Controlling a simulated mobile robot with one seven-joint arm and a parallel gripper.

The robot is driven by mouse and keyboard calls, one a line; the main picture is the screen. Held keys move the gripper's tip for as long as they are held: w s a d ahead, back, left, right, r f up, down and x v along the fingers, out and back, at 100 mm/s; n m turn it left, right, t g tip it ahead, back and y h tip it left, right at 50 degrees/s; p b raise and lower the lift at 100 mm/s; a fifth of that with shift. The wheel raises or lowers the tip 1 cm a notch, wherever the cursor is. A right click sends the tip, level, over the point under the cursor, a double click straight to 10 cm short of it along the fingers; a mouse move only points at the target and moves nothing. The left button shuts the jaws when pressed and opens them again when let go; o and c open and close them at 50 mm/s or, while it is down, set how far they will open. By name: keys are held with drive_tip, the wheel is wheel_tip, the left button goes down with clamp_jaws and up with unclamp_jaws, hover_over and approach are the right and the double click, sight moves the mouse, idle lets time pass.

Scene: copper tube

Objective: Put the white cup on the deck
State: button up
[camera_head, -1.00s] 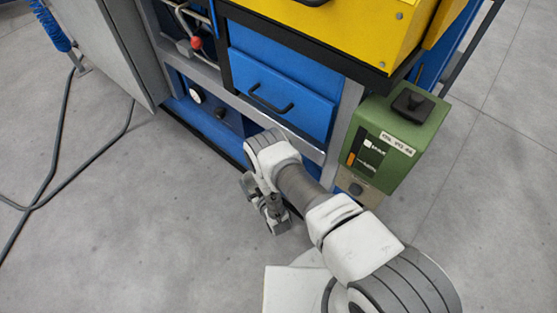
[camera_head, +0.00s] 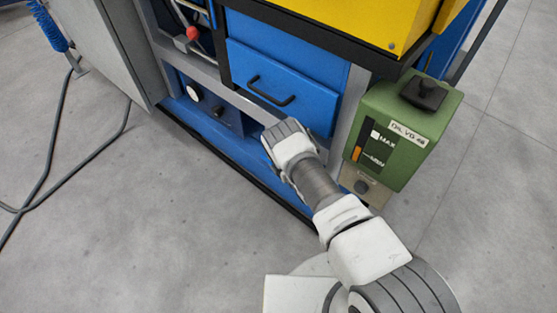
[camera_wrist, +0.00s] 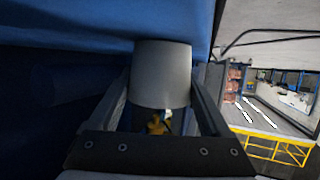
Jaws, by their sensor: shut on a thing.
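In the wrist view, the white cup (camera_wrist: 162,72) sits between the two fingers of my gripper (camera_wrist: 163,92). The gripper is shut on it, one finger on either side. The cup looks plain and greyish in the shade, and its far end is close to a blue surface. In the head view, my own arm hides the gripper and the cup. I cannot tell which surface is the deck.
A blue machine with a drawer (camera_head: 281,82) and yellow top part (camera_head: 360,20) stands ahead. A green box (camera_head: 401,130) is right of my arm. A grey panel (camera_head: 105,45) and dark cables (camera_head: 62,140) are at left. Grey floor (camera_head: 130,230) is open.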

drive_tip(key=shift+r, duration=0.1)
drive_tip(key=shift+f, duration=0.2)
drive_tip(key=o, duration=1.2)
drive_tip(key=shift+c, duration=0.2)
drive_tip(key=shift+r, duration=0.1)
